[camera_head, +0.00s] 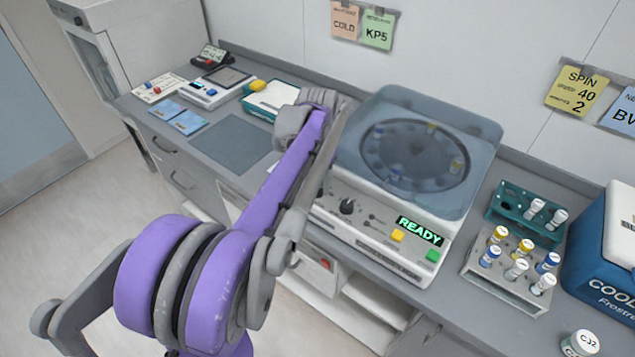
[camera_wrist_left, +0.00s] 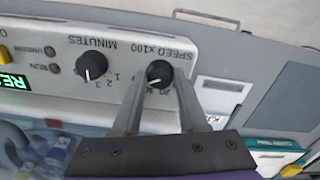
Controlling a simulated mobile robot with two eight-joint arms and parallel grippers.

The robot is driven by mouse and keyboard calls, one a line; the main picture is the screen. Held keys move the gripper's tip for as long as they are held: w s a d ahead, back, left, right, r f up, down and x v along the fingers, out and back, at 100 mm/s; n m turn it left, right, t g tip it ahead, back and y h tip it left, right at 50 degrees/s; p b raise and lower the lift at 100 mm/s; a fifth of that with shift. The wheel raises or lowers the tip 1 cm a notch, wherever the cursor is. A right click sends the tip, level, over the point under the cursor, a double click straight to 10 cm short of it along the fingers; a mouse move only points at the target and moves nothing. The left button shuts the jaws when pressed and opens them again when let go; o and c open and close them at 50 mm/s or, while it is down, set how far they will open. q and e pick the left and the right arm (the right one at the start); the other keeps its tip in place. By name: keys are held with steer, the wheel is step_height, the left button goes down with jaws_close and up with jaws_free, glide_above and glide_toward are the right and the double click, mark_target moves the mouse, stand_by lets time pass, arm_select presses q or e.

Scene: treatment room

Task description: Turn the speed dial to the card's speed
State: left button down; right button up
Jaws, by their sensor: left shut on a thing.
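The black speed dial (camera_wrist_left: 159,72) sits on the centrifuge panel under the label "SPEED x100", upside down in the left wrist view. My left gripper (camera_wrist_left: 160,82) is shut on it, one finger on each side. A white pointer mark shows on the dial; the scale numbers near it are partly hidden and too small to read. In the head view my arm hides this dial. The yellow card (camera_head: 577,90) on the wall reads "SPIN 40 2". The centrifuge (camera_head: 372,225) has its lid closed and its display (camera_head: 419,231) reads "READY". My right gripper is not in view.
The black minutes dial (camera_wrist_left: 91,66) is beside the speed dial; it also shows in the head view (camera_head: 347,207). A yellow button (camera_head: 398,236) and a green button (camera_head: 433,256) are near the display. A tube rack (camera_head: 505,281) and a blue cooler (camera_head: 600,250) stand right.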

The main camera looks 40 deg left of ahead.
mark_target(318, 187)
arm_select(q)
steer(key=shift+c, duration=2.2)
jaws_free()
step_height(318, 187, up, 11)
steer(key=shift+p, duration=0.35)
steer(key=shift+f, duration=0.1)
steer(key=s+d+f+m+t, duration=0.2)
steer(key=s+d+f, duration=0.4)
steer(key=d, duration=0.5)
steer(key=s+d+f+m+t, duration=0.2)
steer(key=s+d+f, duration=0.4)
steer(key=d+f, duration=0.5)
steer(key=shift+t, duration=0.8)
